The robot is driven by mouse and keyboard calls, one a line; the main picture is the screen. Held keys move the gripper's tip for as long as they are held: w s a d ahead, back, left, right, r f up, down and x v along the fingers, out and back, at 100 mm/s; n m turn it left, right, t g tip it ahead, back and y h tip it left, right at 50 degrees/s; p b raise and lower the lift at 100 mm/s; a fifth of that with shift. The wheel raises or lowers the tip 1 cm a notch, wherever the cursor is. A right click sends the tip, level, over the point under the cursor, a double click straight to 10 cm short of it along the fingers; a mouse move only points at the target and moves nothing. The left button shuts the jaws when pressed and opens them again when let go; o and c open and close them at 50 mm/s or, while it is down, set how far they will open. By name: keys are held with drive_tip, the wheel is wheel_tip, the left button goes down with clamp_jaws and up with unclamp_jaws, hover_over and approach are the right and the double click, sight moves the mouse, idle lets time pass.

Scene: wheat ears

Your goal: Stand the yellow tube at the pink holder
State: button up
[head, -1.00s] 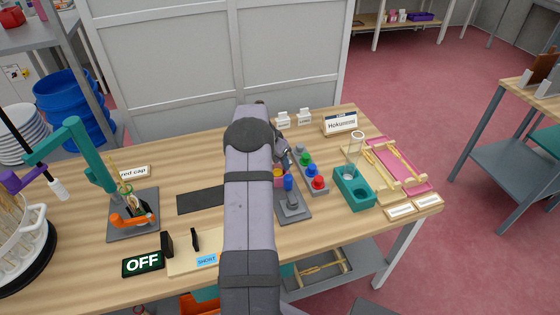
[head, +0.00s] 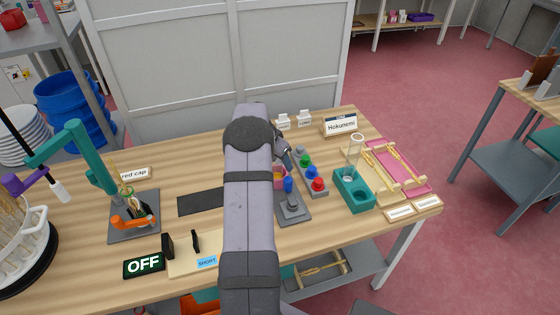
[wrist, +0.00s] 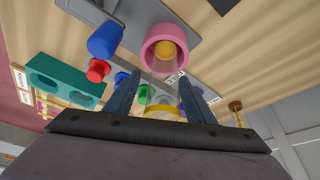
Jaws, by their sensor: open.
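The pink holder (wrist: 151,44) is a round cup on a grey base, at the upper middle of the wrist view. In the head view the holder (head: 281,183) is partly hidden behind my arm. The yellow tube (wrist: 163,111) is clear with a yellow rim; its far end sits inside the holder, where yellow shows. It looks in line with the holder, but its exact tilt is hard to judge. My gripper (wrist: 160,82) is open, with one finger on each side of the tube's near end. In the head view my arm hides most of the gripper.
A blue peg (wrist: 105,40) stands beside the holder on the grey base. A rack with green, blue and red caps (head: 308,170) is right of it. A teal block (head: 354,190) with a clear tube stands farther right. A dark mat (head: 201,201) lies left of my arm.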

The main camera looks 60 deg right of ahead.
drive_tip(key=b+v, duration=0.3)
drive_tip(key=v, duration=0.8)
drive_tip(key=shift+r, duration=0.2)
drive_tip(key=w+a+f+n+t+y, duration=0.1)
drive_tip(key=w+a+n, duration=0.4)
drive_tip(key=a, duration=0.8)
drive_tip(key=w+a+f+n+t+y, duration=0.1)
drive_tip(key=w+a+n, duration=0.35)
drive_tip(key=a, duration=0.85)
drive_tip(key=s+a+f+n, duration=0.1)
drive_tip(key=s+a+n, duration=0.2)
drive_tip(key=a, duration=0.5)
drive_tip(key=s+a+f+n+y, duration=0.1)
drive_tip(key=s+a+n, duration=0.3)
drive_tip(key=a, duration=0.5)
drive_tip(key=s+a+f+n+y, duration=0.1)
drive_tip(key=s+a+f+n, duration=0.2)
drive_tip(key=a, duration=0.5)
drive_tip(key=s+n, duration=0.1)
drive_tip(key=s, duration=0.1)
drive_tip(key=shift+s+a+g, duration=0.25)
drive_tip(key=shift+a+g, duration=0.1)
drive_tip(key=shift+g, duration=0.05)
drive_tip(key=shift+n, duration=0.25)
